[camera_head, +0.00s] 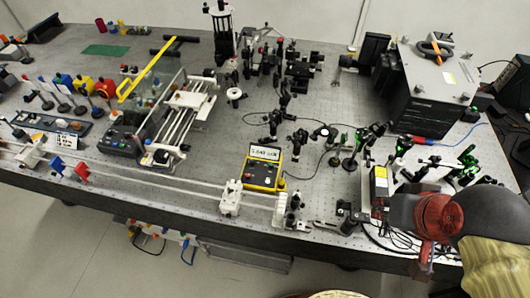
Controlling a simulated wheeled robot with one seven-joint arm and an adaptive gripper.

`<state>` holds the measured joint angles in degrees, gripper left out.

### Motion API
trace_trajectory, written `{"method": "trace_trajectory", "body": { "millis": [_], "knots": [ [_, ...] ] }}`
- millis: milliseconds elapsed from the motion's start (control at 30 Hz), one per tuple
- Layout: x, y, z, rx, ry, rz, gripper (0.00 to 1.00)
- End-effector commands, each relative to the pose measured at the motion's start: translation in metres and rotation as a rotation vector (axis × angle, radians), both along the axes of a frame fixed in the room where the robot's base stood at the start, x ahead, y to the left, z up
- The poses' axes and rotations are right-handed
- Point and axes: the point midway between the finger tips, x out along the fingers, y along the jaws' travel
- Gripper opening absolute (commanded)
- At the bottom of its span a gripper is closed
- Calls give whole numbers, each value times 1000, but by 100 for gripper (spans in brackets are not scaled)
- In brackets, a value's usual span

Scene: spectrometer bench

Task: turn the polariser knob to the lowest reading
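A yellow meter (264,168) stands near the middle of the bench front, its lit display facing up. The digits are too small to read surely. Several small black optic mounts stand behind and to the right of it, one with a pale round face (325,131). I cannot tell which mount carries the polariser knob. My gripper (425,262) is at the lower right, over the front right part of the bench, well to the right of the meter. Its red and dark body shows, but its fingertips are not clear, so I cannot tell whether it is open or shut.
The bench (230,140) is crowded. A large dark box (425,95) stands at the back right. A rail with white carriages (231,198) runs along the front edge. Green-ringed mounts (468,160) and loose cables lie near my arm. Bare bench shows left of the meter.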

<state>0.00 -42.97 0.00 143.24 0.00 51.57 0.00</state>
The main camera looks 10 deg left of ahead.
Motion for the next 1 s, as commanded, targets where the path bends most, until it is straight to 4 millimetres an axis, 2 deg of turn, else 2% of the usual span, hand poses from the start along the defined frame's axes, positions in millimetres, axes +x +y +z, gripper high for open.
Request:
{"method": "trace_trajectory", "body": {
  "millis": [167,367,533,767,1000],
  "knots": [
    [0,0,0,0,0,0,32],
    [1,0,10,0,8,0,32],
    [10,0,14,0,129,1,32],
    [58,0,29,3,302,-8,32],
    [126,1,29,37,444,-132,32]
  ]
}}
